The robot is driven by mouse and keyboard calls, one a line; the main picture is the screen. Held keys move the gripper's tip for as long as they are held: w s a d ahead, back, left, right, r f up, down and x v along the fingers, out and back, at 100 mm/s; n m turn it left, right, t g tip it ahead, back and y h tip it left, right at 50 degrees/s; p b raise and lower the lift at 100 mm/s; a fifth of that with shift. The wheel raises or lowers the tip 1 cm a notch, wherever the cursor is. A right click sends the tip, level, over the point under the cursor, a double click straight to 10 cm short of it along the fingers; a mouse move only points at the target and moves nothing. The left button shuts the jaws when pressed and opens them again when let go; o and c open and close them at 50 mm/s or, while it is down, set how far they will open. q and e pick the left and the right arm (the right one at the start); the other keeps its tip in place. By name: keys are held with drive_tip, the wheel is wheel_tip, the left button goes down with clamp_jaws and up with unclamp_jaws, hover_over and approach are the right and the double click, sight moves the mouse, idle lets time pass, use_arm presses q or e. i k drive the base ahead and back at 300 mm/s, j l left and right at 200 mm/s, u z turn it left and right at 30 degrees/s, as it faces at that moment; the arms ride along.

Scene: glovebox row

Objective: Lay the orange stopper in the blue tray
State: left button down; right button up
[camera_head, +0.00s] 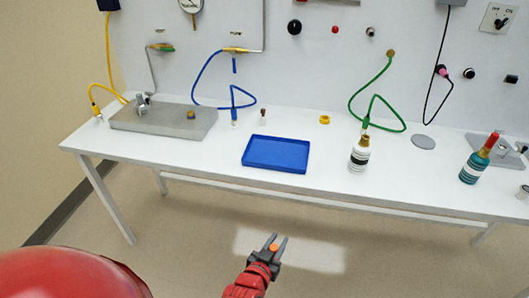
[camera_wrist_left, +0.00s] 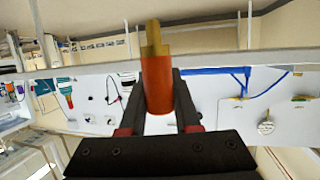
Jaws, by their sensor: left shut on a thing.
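The orange stopper (camera_head: 273,247) is held between the fingers of my left gripper (camera_head: 279,242), in front of and below the table's front edge. In the left wrist view the stopper (camera_wrist_left: 158,85) is an orange cylinder with a narrower brass-coloured end, gripped between the two dark fingers (camera_wrist_left: 160,105). The blue tray (camera_head: 275,167) lies flat and empty on the white table, beyond the gripper in the head view. The stopper is apart from the tray. My right gripper is not in view.
The white table (camera_head: 330,185) has free room around the tray. A white bottle with dark bands (camera_head: 359,158) stands right of it, and a teal bottle with a red top (camera_head: 475,168) farther right. A grey plate with fittings (camera_head: 165,122) lies left. Hoses hang behind.

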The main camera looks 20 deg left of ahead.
sight(279, 162)
drive_tip(key=i+u, duration=0.2)
drive_tip(key=u, duration=0.15)
drive_tip(key=i+l+u, duration=0.15)
drive_tip(key=u, duration=0.2)
drive_tip(key=i+l+u, duration=0.15)
drive_tip(key=u, duration=0.15)
drive_tip(key=i+l, duration=0.05)
